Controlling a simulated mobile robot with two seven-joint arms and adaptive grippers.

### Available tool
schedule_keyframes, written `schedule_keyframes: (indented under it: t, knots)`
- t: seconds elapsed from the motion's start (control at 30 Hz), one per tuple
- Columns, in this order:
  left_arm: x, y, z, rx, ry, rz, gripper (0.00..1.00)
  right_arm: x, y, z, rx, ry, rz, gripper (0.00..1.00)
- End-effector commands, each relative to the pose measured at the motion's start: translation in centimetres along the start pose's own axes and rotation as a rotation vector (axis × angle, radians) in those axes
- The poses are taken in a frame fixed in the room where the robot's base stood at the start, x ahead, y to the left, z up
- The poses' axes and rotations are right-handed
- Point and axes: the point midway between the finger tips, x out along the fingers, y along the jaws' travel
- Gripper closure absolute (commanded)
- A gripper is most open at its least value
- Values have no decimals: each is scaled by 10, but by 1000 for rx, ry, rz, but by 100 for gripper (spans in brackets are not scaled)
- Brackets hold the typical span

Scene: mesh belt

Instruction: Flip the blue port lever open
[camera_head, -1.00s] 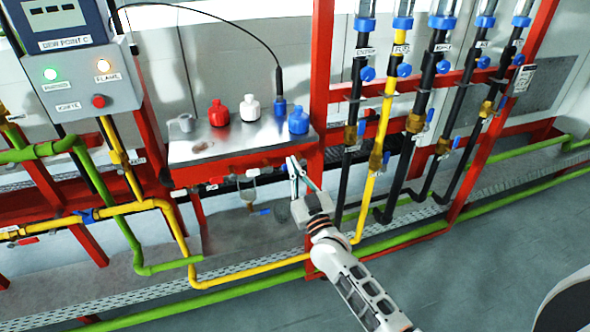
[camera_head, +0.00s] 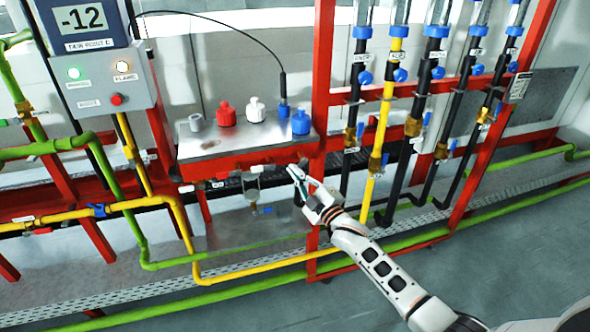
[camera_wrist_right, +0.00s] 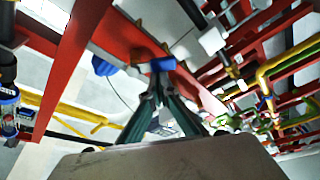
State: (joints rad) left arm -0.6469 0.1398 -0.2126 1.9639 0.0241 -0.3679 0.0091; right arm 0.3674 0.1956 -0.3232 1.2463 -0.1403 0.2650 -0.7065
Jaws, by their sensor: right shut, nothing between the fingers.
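The metal port box (camera_head: 205,146) has a red front rail with small valves along it. Blue (camera_head: 301,121), white (camera_head: 256,109) and red (camera_head: 226,113) caps stand on its top. My right gripper (camera_head: 293,172) is shut and empty at the right end of the rail, below the blue cap. In the right wrist view, a small blue lever (camera_wrist_right: 158,65) lies right at the fingertips (camera_wrist_right: 153,84); I cannot tell whether they touch. In the head view this lever is not clear behind the gripper. My left gripper is not in view.
A red post (camera_head: 320,90) stands close to the right of my gripper. Beyond it are several vertical pipes with blue fittings. Yellow (camera_head: 250,268) and green (camera_head: 210,298) pipes run low in front. A display box (camera_head: 95,60) stands at the left.

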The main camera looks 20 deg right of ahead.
Motion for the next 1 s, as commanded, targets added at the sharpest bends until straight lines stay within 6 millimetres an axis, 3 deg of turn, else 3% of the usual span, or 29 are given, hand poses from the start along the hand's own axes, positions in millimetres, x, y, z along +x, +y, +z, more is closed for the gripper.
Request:
schedule_keyframes:
  t: [0.4,1.0]
  knots:
    - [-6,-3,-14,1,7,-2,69,-5,-2,15,-360,-2,-125,100]
    - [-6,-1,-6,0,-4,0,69,-8,-4,25,-349,-5,-123,100]
